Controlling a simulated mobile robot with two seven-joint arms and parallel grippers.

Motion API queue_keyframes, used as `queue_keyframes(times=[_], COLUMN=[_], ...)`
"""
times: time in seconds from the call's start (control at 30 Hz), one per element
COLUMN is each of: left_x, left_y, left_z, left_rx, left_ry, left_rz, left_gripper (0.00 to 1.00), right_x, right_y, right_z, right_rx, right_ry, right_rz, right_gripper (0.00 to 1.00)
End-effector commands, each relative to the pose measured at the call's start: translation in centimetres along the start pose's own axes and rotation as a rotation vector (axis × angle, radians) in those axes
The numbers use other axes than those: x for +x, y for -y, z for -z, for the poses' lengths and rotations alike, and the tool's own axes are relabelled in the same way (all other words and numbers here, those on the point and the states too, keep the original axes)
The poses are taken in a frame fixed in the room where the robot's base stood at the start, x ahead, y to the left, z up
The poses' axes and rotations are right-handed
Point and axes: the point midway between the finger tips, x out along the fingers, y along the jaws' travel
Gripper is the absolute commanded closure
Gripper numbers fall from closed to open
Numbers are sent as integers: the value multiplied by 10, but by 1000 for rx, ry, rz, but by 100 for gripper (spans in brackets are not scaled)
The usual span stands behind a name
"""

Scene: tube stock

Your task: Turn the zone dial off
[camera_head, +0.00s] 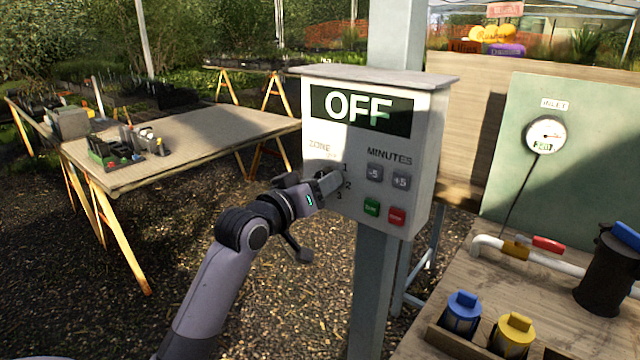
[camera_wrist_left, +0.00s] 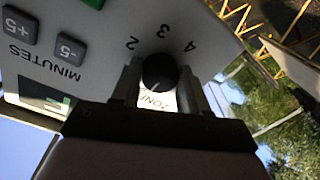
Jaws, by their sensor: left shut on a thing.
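The white controller box (camera_head: 310,215) hangs on a grey post, and its dark display (camera_head: 361,110) reads OFF in white letters. The zone dial (camera_wrist_left: 160,72) is a round black knob in the left wrist view, with numbers 2, 3 and 4 beside it and the ZONE label partly hidden. A small pale mark on the knob faces the label side. My left gripper (camera_head: 328,183) is at the box's lower left face, its two fingers shut on the dial from either side. In the head view the gripper hides the dial. My right gripper is not in view.
Grey minus 5 (camera_head: 374,172) and plus 5 (camera_head: 401,181) buttons, a green button (camera_head: 371,207) and a red button (camera_head: 397,216) lie right of my gripper. A wooden bench (camera_head: 470,285) with pipes, and blue and yellow-capped items, is at right. A potting table (camera_head: 200,135) is behind left.

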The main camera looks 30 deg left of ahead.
Motion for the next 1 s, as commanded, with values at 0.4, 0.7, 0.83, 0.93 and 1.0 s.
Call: queue_keyframes(times=[0.4,0.7,0.83,0.93,1.0], left_x=[0,0,0,0,0], left_y=[0,0,0,0,0], left_z=[-2,-2,-1,-1,-1], left_rx=[-61,-61,-59,-59,-58], left_ry=[8,7,6,5,5], left_rz=[1,1,1,1,1], left_gripper=[86,43,31,31,31], right_x=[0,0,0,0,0], right_y=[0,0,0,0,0], right_z=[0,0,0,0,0], right_rx=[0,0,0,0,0], right_ry=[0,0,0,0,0], right_rz=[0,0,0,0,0], right_gripper=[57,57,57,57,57])
